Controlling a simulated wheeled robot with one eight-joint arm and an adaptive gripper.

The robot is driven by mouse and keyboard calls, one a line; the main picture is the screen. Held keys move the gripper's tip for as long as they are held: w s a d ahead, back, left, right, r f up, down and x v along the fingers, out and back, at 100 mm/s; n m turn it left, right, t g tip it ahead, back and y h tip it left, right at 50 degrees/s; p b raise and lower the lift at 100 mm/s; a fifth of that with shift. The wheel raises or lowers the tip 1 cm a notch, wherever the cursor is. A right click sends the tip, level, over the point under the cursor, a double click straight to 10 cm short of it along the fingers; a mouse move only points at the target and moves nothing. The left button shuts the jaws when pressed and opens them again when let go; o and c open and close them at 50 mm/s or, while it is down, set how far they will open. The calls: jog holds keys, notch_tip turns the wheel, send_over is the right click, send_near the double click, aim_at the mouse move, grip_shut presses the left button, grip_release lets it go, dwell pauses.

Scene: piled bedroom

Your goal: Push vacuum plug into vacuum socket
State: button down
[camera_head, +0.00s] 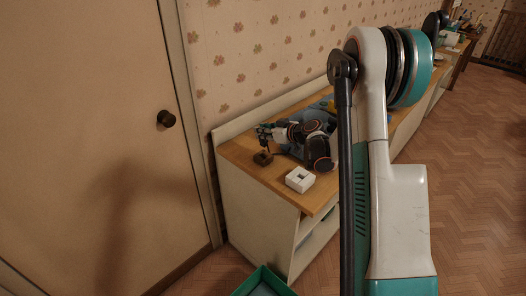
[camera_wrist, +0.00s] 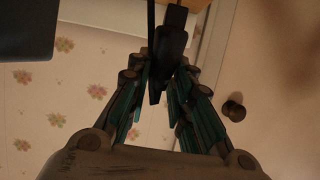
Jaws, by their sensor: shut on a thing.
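My gripper (camera_head: 267,134) is over the left end of the wooden dresser top in the head view. In the wrist view my gripper (camera_wrist: 161,75) is shut on a long, dark piece, which I take for the vacuum plug (camera_wrist: 171,47). A small brown block (camera_head: 263,158) is on the dresser just below the fingers; I cannot tell whether the held piece touches it. A white block with a square hole (camera_head: 300,179) lies to its right, apart from the gripper. I cannot tell for sure which block is the vacuum socket.
The dresser (camera_head: 255,206) stands along the patterned wall. My arm covers its right part. A closed door with a dark knob (camera_head: 166,118) is at the left. A green open box (camera_head: 264,283) is on the floor in front. Clear floor lies to the right.

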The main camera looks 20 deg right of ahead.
jog(key=shift+r+p, duration=0.85)
jog(key=shift+r, duration=0.85)
jog(key=shift+f, duration=0.1)
jog(key=shift+s+d+b, duration=0.1)
jog(key=shift+s+b, duration=0.1)
jog(key=shift+b, duration=0.1)
jog(key=s+d+b, duration=0.1)
jog(key=s+d, duration=0.2)
jog(key=s, duration=0.5)
jog(key=s+d+b, duration=0.2)
jog(key=s+d, duration=0.2)
jog(key=s, duration=0.5)
jog(key=shift+f, duration=0.15)
dwell(0.5)
jog(key=shift+s, duration=0.1)
jog(key=shift+f+b, duration=2.05)
jog(key=shift+f, duration=0.75)
